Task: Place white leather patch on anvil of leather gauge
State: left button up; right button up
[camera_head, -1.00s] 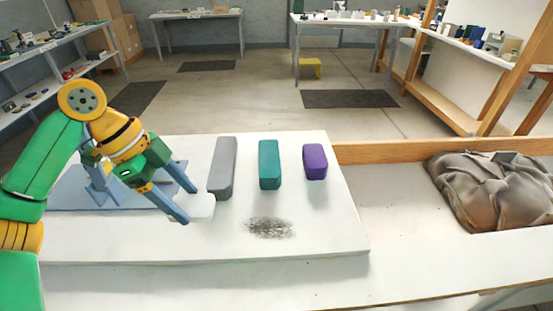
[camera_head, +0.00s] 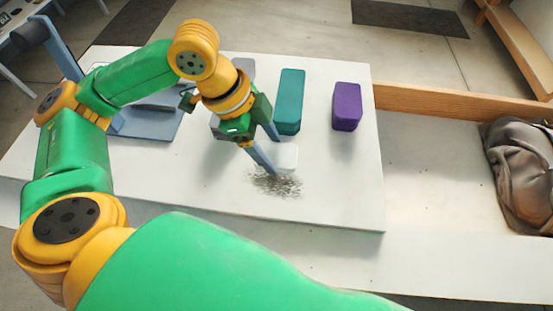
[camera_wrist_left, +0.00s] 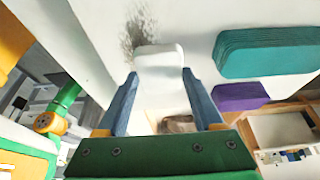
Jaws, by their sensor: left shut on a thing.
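The white leather patch (camera_head: 287,156) is a small pale slab with rounded corners. My left gripper (camera_head: 274,156) is shut on it, near the dark smudge and in front of the teal block. In the left wrist view the patch (camera_wrist_left: 158,57) sits between the two blue fingertips (camera_wrist_left: 159,76). I cannot tell its exact height over the board. A blue-grey stand with a flat base (camera_head: 150,123), likely the leather gauge, is at the left. My arm hides much of it, and I cannot make out its anvil. My right gripper is not in view.
A teal block (camera_head: 290,100) and a purple block (camera_head: 347,105) stand on the white board (camera_head: 335,200). A grey block (camera_head: 243,68) is mostly hidden behind my arm. A dark smudge (camera_head: 275,186) marks the board. A crumpled brown bag (camera_head: 520,170) lies far right.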

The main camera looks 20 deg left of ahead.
pick_arm(q)
jog(key=f, duration=0.1)
jog(key=d+f, duration=0.1)
jog(key=f, duration=0.3)
jog(key=shift+s+d+b, duration=0.15)
jog(key=shift+s+b, duration=0.2)
jog(key=o, duration=1.3)
jog(key=shift+w, duration=0.1)
jog(key=shift+r, duration=0.1)
